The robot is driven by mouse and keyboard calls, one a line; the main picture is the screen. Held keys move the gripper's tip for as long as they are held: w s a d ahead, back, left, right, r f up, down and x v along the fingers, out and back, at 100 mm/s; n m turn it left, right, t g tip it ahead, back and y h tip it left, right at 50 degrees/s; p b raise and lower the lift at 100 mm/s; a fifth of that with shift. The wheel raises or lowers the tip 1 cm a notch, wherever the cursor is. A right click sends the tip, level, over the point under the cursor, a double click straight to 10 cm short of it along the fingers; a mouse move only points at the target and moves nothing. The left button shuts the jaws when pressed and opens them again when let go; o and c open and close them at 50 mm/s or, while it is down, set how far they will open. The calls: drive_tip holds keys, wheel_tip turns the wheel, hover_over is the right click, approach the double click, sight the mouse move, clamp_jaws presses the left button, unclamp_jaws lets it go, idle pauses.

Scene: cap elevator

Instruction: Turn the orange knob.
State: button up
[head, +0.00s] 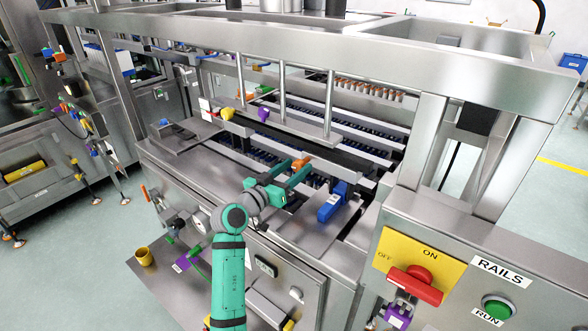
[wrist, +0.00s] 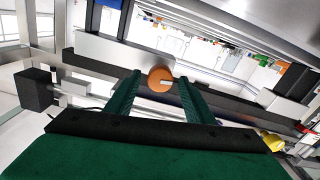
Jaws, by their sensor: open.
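The orange knob (wrist: 160,78) is a round disc with a small pale mark, seen in the wrist view between and just beyond my fingers. In the head view the orange knob (head: 301,163) is at the dark rail, right by my fingertips. My gripper (wrist: 157,88) is open, with one green finger on each side of the knob in the picture. In the head view my gripper (head: 291,172) reaches over the steel deck. I cannot tell whether the fingers touch the knob.
A blue handle (head: 332,201) stands right of my gripper. A yellow knob (head: 227,113) and a purple knob (head: 263,115) sit further left. Steel posts (head: 328,103) rise behind. A panel with a red switch (head: 415,284) and a green button (head: 497,307) is at front right.

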drive_tip(key=c, duration=1)
drive_tip(key=shift+c, duration=0.2)
drive_tip(key=shift+n, duration=0.4)
drive_tip(key=n, duration=0.2)
drive_tip(key=shift+n, duration=0.3)
drive_tip(key=n, duration=0.4)
drive_tip(key=shift+w+n, duration=0.1)
drive_tip(key=shift+n, duration=0.2)
drive_tip(key=n, duration=0.4)
drive_tip(key=shift+a+f, duration=0.1)
drive_tip(key=shift+f+n, duration=0.1)
drive_tip(key=shift+n, duration=2)
